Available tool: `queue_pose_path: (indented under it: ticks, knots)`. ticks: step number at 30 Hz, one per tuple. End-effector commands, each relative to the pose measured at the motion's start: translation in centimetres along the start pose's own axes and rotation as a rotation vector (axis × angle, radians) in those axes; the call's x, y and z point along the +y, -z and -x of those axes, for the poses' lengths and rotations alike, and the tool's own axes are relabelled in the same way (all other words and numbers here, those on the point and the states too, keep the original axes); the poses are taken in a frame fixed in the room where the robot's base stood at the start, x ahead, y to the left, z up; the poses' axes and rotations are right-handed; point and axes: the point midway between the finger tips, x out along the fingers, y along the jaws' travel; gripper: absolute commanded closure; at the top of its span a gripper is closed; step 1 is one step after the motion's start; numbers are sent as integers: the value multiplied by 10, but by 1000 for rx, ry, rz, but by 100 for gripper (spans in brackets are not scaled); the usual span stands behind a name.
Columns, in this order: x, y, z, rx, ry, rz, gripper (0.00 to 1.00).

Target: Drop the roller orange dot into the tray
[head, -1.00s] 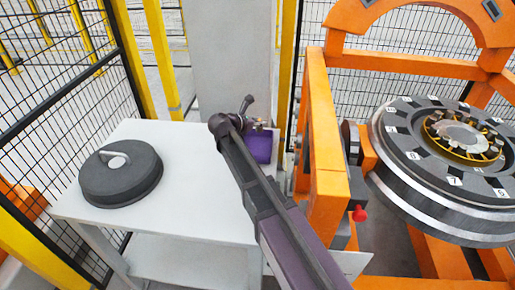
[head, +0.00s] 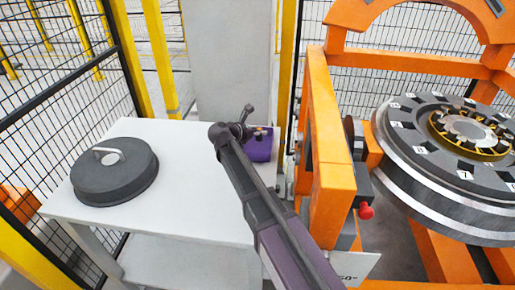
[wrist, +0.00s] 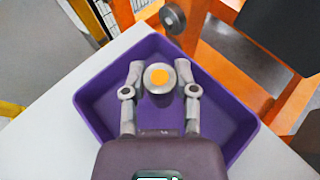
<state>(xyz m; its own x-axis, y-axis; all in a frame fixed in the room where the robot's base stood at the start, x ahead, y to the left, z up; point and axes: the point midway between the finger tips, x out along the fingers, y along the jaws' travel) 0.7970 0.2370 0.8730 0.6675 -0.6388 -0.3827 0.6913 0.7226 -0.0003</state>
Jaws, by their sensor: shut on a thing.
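The roller with the orange dot (wrist: 158,77) is a short grey cylinder, its dotted end facing the wrist camera. My gripper (wrist: 159,79) is shut on the roller, one finger on each side. The purple tray (wrist: 228,125) lies behind and around the gripper in the wrist view, so the roller is over its inside. I cannot tell the height of the roller above the tray floor. In the head view the tray (head: 258,151) sits at the back right of the white table, and my arm partly covers it.
A dark round cover with a handle (head: 114,172) lies on the left of the white table (head: 185,185). An orange gantry frame (head: 333,190) stands close to the right of the tray, with the wheelset (head: 450,170) beyond. A grey column (head: 232,60) stands behind the table.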

Motion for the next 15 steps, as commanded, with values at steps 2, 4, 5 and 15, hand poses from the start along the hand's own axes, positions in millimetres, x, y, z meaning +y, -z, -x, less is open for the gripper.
queue_pose_path:
  ticks: [2,4,5,15]
  knots:
    - [0,1,0,-1,0,0,100]
    - [0,1,0,-1,0,0,100]
    - [0,1,0,-1,0,0,100]
    - [0,1,0,-1,-1,0,23]
